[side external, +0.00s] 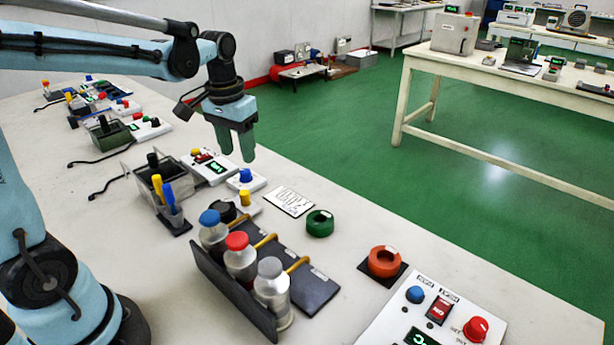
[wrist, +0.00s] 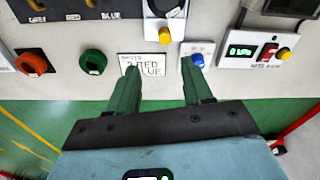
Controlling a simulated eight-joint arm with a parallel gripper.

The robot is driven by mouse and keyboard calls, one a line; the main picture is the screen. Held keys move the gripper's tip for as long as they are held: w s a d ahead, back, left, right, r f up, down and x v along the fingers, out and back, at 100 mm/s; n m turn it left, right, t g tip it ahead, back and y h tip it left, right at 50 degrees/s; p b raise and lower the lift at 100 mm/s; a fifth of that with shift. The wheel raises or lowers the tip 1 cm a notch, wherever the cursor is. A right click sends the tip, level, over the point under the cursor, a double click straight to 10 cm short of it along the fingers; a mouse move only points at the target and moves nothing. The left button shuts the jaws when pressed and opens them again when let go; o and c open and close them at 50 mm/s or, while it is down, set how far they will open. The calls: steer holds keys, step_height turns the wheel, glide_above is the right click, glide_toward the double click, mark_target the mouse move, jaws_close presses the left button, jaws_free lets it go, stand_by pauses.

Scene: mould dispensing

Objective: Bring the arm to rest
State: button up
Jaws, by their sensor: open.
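My gripper (side external: 236,152) is open and empty, held in the air above the bench (side external: 345,240), near its far edge. In the wrist view its two green fingers (wrist: 159,72) stand apart with nothing between them. A green ring mould (side external: 320,222) and an orange ring mould (side external: 384,262) on a dark pad sit apart on the bench. Bottles with blue (side external: 209,217), red (side external: 237,241) and grey (side external: 270,267) caps stand upright in a dark rack (side external: 235,297).
A panel with a red knob (side external: 477,328) is at the front right. A small box with a blue button (side external: 246,175), a box with a green display (side external: 217,166) and a cup with blue and yellow tools (side external: 172,213) stand nearby. Space around the gripper's fingers looks clear.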

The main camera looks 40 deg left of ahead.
steer(key=shift+s+d+f+m+t, duration=0.15)
steer(key=shift+s+d+m+t, duration=0.2)
steer(key=shift+s+d+t, duration=0.9)
steer(key=shift+s+d+f+m+t, duration=0.2)
steer(key=shift+s+d+m+t, duration=0.2)
steer(key=shift+s+d+t, duration=0.8)
steer(key=shift+s+d+f+m+t, duration=0.15)
steer(key=shift+s+d+m+t, duration=0.35)
steer(key=shift+s+d, duration=1.2)
steer(key=shift+w+d, duration=0.25)
